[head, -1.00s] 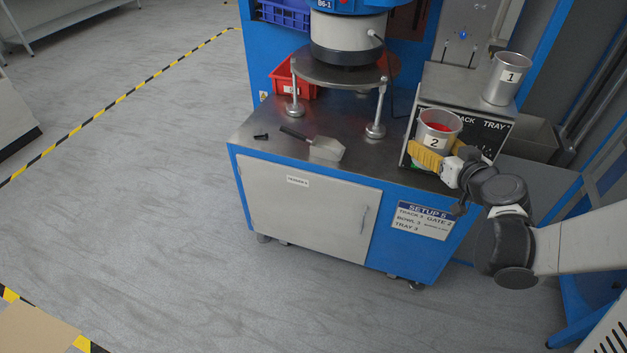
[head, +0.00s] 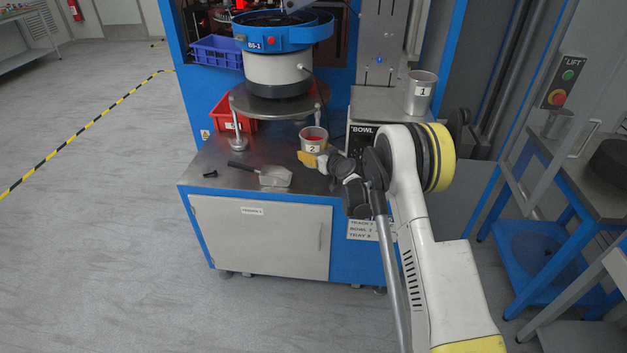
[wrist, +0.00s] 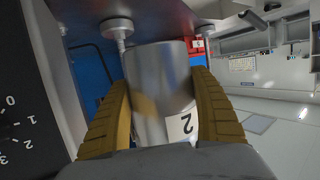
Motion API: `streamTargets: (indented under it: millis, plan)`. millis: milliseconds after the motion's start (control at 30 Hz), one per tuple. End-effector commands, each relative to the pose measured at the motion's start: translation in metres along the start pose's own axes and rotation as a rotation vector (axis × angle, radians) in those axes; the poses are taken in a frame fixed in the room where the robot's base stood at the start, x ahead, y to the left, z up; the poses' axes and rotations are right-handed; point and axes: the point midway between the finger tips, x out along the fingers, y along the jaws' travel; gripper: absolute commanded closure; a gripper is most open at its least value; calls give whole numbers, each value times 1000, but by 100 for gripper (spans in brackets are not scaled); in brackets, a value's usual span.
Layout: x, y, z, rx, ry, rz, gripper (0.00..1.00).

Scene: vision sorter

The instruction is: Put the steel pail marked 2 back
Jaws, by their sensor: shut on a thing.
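The steel pail marked 2 (head: 313,146) holds something red and is upright in the head view, just left of the control box. My gripper (head: 314,159) is shut on it, its yellow fingers around the pail's sides. In the wrist view the pail (wrist: 155,80) fills the middle between the two fingers (wrist: 165,105), with its 2 label partly behind the right finger. I cannot tell whether the pail's base touches the steel top. A steel pail marked 1 (head: 420,92) stands on the control box.
The bowl feeder (head: 280,70) stands on a round plate with legs, close behind the held pail. A scoop (head: 275,176) lies on the steel top (head: 222,172). A red bin (head: 232,112) sits behind left. The control box (head: 365,103) is close at right.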

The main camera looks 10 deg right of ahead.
Motion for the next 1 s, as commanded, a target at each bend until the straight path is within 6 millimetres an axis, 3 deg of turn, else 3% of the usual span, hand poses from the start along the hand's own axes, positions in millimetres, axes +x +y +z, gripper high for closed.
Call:
streamTargets:
  millis: [233,600,1000]
  plan:
    - [15,0,48,0,0,0,68]
    - [28,-1,92,0,0,0,68]
    - [29,-1,95,0,0,0,68]
